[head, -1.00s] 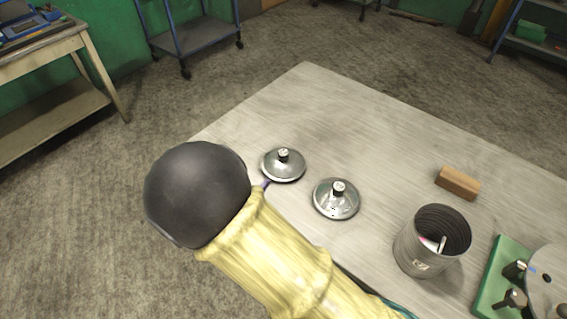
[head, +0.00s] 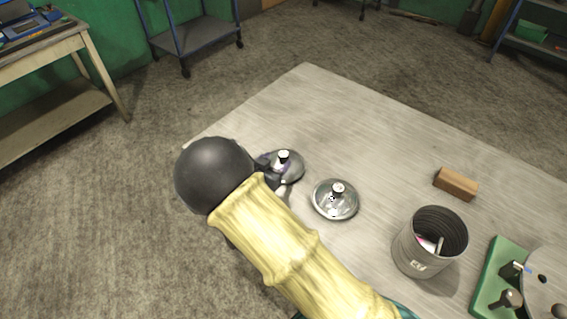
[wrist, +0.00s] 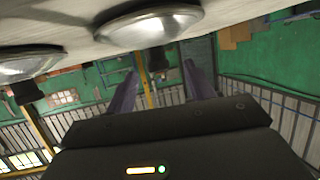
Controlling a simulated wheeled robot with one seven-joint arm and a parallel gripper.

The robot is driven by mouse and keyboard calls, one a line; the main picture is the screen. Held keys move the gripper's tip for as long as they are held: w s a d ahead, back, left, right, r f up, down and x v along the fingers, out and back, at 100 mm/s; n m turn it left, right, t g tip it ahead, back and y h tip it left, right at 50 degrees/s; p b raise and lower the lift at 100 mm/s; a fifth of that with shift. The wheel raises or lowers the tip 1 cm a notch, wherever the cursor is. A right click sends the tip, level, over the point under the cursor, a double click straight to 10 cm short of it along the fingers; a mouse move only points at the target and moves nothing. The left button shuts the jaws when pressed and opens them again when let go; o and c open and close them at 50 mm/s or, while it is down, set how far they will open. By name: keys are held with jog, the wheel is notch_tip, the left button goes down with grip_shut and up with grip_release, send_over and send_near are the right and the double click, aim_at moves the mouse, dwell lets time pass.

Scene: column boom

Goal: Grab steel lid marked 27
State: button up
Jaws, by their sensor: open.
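Two round steel lids with dark, pale-topped knobs lie on the table; I cannot read a number on either. The left lid (head: 291,172) is partly hidden by my gripper (head: 270,170), which is at its left edge. The right lid (head: 335,203) lies clear of my arm. In the wrist view my gripper (wrist: 162,88) is open and empty, its two purple fingers apart. The nearer lid (wrist: 150,27) appears ahead, its knob lined up between the fingertips and seemingly just beyond them. The other lid (wrist: 30,64) is at the left edge.
On the pale table (head: 310,95) a grey ribbed canister (head: 420,255) with items inside and an unclear label stands right of the lids. A wooden block (head: 456,184) and a green board (head: 490,285) with hardware are further right. The table's far part is clear.

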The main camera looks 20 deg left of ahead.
aim_at(281, 157)
jog(key=x, duration=0.1)
jog(key=p+x, duration=0.1)
jog(key=x, duration=0.3)
jog(key=shift+d, duration=0.25)
dwell(0.5)
grip_shut()
jog(key=shift+r, duration=0.15)
notch_tip(281, 157, up, 10)
jog(key=shift+f, duration=0.1)
dwell(0.4)
dwell(0.4)
